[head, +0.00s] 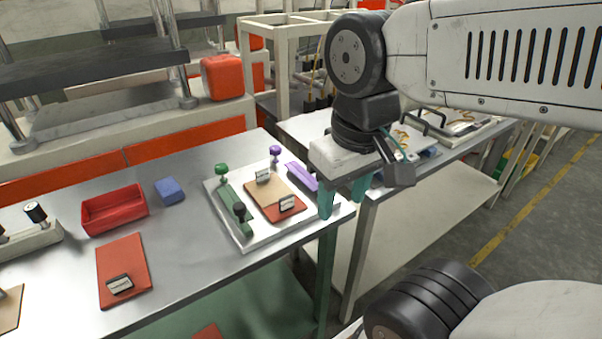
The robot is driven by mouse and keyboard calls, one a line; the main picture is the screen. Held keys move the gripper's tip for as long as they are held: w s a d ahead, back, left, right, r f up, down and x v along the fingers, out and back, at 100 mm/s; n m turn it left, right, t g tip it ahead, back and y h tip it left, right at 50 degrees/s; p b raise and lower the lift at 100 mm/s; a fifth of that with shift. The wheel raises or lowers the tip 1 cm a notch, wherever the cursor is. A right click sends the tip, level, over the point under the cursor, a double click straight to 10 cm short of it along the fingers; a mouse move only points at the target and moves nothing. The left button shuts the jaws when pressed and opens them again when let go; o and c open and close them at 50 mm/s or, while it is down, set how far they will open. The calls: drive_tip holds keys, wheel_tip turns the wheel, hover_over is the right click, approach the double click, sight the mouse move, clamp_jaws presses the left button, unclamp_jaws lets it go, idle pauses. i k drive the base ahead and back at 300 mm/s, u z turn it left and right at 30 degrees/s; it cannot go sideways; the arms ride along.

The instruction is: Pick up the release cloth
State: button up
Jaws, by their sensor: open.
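No single item is clearly recognisable as the release cloth. A tan sheet (268,193) lies over a red sheet (291,213) on a white tray (222,204), with small clip-like blocks on them. Another flat red sheet (123,262) lies further left on the metal table, with a similar block on it. A small blue pad (170,190) lies between the red bin and the tray. My gripper (343,196), with green fingers, is open and points down near the tray's right corner, with nothing seen between the fingers.
A red bin (115,209) stands on the metal table (190,262). A second table (440,160) stands right, across a narrow gap. An orange container (222,77) stands behind.

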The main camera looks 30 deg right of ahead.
sight(266, 188)
drive_tip(key=z, duration=0.85)
drive_tip(key=i, duration=0.4)
drive_tip(key=u, duration=1.4)
